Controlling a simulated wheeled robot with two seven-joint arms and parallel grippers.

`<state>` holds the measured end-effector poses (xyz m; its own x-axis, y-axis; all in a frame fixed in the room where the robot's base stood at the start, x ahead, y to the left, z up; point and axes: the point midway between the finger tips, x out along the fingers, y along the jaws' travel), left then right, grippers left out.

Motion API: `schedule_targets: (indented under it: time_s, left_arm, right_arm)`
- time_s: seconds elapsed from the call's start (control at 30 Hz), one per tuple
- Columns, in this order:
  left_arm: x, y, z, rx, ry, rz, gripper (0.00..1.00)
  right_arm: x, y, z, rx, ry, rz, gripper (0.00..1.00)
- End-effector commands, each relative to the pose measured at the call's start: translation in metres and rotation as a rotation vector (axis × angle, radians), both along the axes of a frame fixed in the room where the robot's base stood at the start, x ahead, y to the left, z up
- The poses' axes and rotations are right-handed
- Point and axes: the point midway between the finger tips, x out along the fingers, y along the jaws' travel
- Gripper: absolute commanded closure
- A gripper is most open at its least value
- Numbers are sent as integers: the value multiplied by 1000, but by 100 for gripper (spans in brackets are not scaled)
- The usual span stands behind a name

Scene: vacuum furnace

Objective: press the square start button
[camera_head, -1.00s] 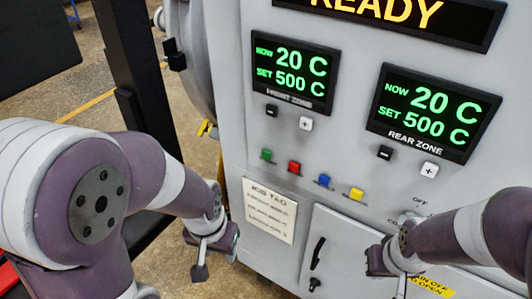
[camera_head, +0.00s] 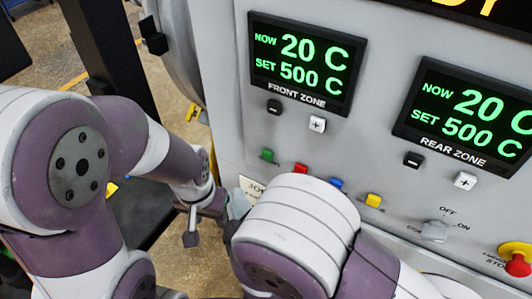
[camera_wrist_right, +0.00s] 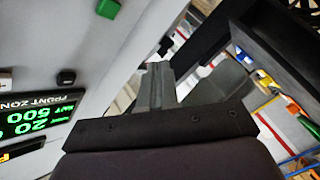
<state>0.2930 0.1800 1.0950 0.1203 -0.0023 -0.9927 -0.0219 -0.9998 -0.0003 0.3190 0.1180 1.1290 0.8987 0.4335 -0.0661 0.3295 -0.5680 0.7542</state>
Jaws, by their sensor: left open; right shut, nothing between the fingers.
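A row of small coloured buttons is on the furnace panel in the head view: green (camera_head: 268,156), red (camera_head: 300,169), blue (camera_head: 336,184) and yellow (camera_head: 373,200). Their labels cannot be read, so I cannot tell which is start. The square-looking green button also shows at the top of the right wrist view (camera_wrist_right: 107,8). My right gripper (camera_wrist_right: 155,85) is shut and empty, apart from the green button; in the head view my right arm largely hides it. My left gripper (camera_head: 210,234) is open and empty, low beside the furnace's left side.
The front zone display (camera_head: 303,65) and rear zone display (camera_head: 470,118) have minus and plus buttons below. A grey switch (camera_head: 435,231) and a red stop button (camera_head: 518,264) are at the right. A dark post (camera_head: 108,70) stands left. My right arm covers the lower panel.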

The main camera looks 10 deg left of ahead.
Motion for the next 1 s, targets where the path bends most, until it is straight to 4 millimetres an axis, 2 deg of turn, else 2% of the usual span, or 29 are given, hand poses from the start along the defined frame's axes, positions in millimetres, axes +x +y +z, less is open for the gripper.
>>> schedule_targets:
  time_s: [0.23, 0.7, 1.0]
  left_arm:
    - [0, 0, -1, 0, 0, 0, 53]
    - [0, 0, -2, 0, 0, 0, 53]
    - [0, 0, -2, 0, 0, 0, 53]
  right_arm:
    - [11, -4, 0, 2, 2, -5, 100]
    - [71, -26, 0, 3, 3, -3, 100]
    - [84, -30, 0, 2, 2, -1, 100]
